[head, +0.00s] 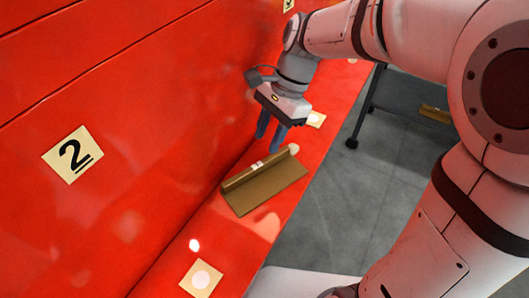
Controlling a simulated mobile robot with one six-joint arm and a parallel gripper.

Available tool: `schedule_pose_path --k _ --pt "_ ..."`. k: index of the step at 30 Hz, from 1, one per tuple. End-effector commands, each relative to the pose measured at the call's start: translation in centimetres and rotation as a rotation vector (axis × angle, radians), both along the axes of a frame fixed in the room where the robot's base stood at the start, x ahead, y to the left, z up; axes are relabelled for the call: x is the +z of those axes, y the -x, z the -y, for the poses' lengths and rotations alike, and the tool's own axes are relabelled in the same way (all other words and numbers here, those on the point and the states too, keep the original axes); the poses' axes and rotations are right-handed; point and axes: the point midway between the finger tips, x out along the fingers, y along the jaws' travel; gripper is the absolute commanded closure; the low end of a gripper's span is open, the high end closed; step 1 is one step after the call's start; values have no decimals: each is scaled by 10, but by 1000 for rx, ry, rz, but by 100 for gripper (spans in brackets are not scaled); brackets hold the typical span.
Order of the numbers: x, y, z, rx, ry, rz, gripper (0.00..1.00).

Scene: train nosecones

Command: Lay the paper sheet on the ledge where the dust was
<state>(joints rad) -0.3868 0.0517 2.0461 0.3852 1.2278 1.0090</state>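A brown sheet (268,191) lies on the red ledge (235,232), below the tall red wall. Its far long edge looks folded or rolled, with a small white patch on it and a pale round spot at its right end. It is likely the paper sheet. My gripper (268,143) hangs above and just beyond the sheet, its two blue fingers pointing down. The fingers stand apart with nothing seen between them. I cannot tell the exact height of the fingertips over the ledge. No dust can be made out.
A tan square with a white disc (201,279) lies on the near ledge; a similar square (316,119) lies farther along. Right of the ledge is grey floor (335,215) and a dark wheeled cart (405,98).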

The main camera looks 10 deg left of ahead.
Motion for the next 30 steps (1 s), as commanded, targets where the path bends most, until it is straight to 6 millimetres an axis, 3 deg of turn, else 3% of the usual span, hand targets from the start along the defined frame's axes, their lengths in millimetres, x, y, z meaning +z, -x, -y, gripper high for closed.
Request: schedule_pose_path --k 7,17,20,27,30 --pt "37 -11 11 0 -1 1 64" --pt "46 -11 19 13 0 20 64" --pt "45 -5 42 68 0 101 64" --pt "29 33 136 391 92 437 64" --pt "20 51 166 537 160 541 64"
